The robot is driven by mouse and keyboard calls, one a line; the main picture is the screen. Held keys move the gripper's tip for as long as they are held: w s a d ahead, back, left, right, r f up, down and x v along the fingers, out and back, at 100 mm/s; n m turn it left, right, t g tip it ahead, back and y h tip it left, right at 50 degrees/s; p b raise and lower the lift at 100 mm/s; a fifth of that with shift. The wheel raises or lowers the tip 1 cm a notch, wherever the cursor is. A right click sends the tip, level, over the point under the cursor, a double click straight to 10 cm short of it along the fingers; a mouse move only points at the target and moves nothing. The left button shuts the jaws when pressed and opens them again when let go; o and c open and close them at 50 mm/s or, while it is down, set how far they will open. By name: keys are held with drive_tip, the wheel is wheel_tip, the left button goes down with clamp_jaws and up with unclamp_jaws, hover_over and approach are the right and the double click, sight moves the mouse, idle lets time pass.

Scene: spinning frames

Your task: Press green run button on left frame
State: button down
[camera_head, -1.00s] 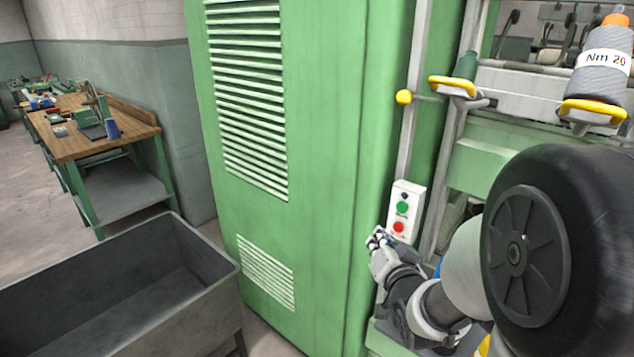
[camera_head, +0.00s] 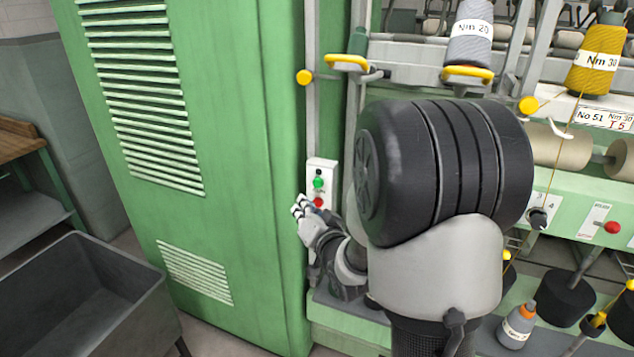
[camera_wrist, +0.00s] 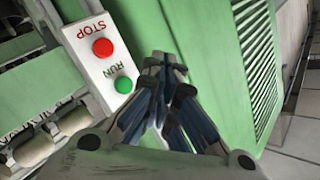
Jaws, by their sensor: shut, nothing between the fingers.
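A white control box (camera_head: 330,172) is mounted beside the tall green cabinet of the spinning frame. It carries a green button (camera_head: 318,183) above a red button (camera_head: 318,202). In the wrist view the box appears upside down, with the green button (camera_wrist: 123,85) labelled RUN and the red button (camera_wrist: 103,47) labelled STOP. My gripper (camera_head: 298,209) is at the lower left of the box in the head view. In the wrist view its closed, empty fingertips (camera_wrist: 164,62) lie to the right of the green button, with a visible gap in the picture. I cannot tell their depth from the box.
The green cabinet (camera_head: 235,130) with vents stands left of the box. A grey bin (camera_head: 90,290) is at lower left, by a workbench (camera_head: 25,150). Yellow handles (camera_head: 347,62), yarn cones (camera_head: 597,60) and spindles fill the right side.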

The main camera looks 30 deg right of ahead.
drive_tip(key=shift+w+d, duration=0.75)
drive_tip(key=shift+d, duration=0.2)
drive_tip(key=shift+w+d, duration=0.75)
drive_tip(key=shift+d, duration=0.2)
drive_tip(key=shift+w+d, duration=0.1)
drive_tip(key=shift+w+d, duration=0.2)
drive_tip(key=shift+d, duration=0.05)
drive_tip(key=shift+w+d, duration=0.3)
drive_tip(key=shift+d, duration=0.1)
idle(0.8)
drive_tip(key=shift+s+a, duration=0.1)
drive_tip(key=shift+a, duration=0.05)
drive_tip(key=shift+s+a+b, duration=0.45)
drive_tip(key=shift+s+a, duration=0.05)
drive_tip(key=shift+a, duration=0.1)
drive_tip(key=s+a, duration=0.1)
drive_tip(key=a, duration=0.1)
drive_tip(key=s+a+b, duration=0.1)
drive_tip(key=s+a, duration=0.1)
idle(0.6)
